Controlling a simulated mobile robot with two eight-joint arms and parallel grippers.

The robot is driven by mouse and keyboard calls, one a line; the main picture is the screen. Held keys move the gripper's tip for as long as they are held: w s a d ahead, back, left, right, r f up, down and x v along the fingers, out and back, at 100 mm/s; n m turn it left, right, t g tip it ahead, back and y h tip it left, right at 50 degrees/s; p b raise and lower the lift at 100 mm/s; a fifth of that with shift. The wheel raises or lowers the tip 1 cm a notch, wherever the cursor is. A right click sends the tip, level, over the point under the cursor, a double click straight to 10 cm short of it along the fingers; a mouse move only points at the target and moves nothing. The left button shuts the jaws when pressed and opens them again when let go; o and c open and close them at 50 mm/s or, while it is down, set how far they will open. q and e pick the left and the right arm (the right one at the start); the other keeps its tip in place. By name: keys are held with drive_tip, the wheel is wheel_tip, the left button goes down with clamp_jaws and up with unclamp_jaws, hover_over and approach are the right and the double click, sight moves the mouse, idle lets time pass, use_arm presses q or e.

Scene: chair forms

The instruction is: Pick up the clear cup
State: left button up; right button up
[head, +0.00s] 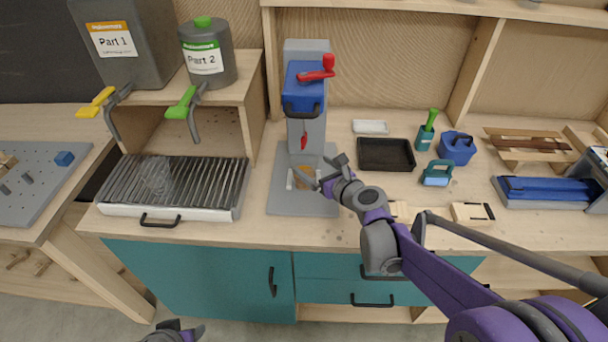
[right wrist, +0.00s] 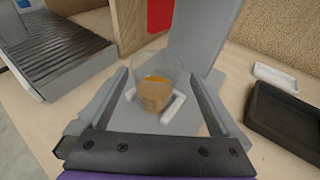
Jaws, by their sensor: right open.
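A clear cup with orange-brown contents (head: 304,176) stands on the grey base of the blue-topped press. In the right wrist view the same cup (right wrist: 155,92) is upright between white guide pieces. My right gripper (head: 320,174) is open, with a finger on each side of the cup's near space; I cannot tell whether either touches it. A second clear cup (head: 157,175) is on the slatted grate at the left. My left gripper (head: 175,332) shows only in part at the bottom edge, and its jaws are unclear.
The press (head: 305,90) with its red handle rises behind the cup. A black tray (head: 386,154) and white dish (head: 370,127) lie to the right. Two dispensers stand above the grate (head: 215,185). The counter in front of the black tray is partly clear.

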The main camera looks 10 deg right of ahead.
sight(298, 157)
drive_tip(key=x, duration=0.8)
drive_tip(key=shift+w+a+f+p, duration=0.15)
drive_tip(key=shift+w+a+p, duration=0.05)
drive_tip(key=shift+a+p, duration=0.15)
drive_tip(key=shift+s, duration=0.1)
drive_tip(key=shift+c, duration=0.7)
drive_tip(key=c, duration=0.6)
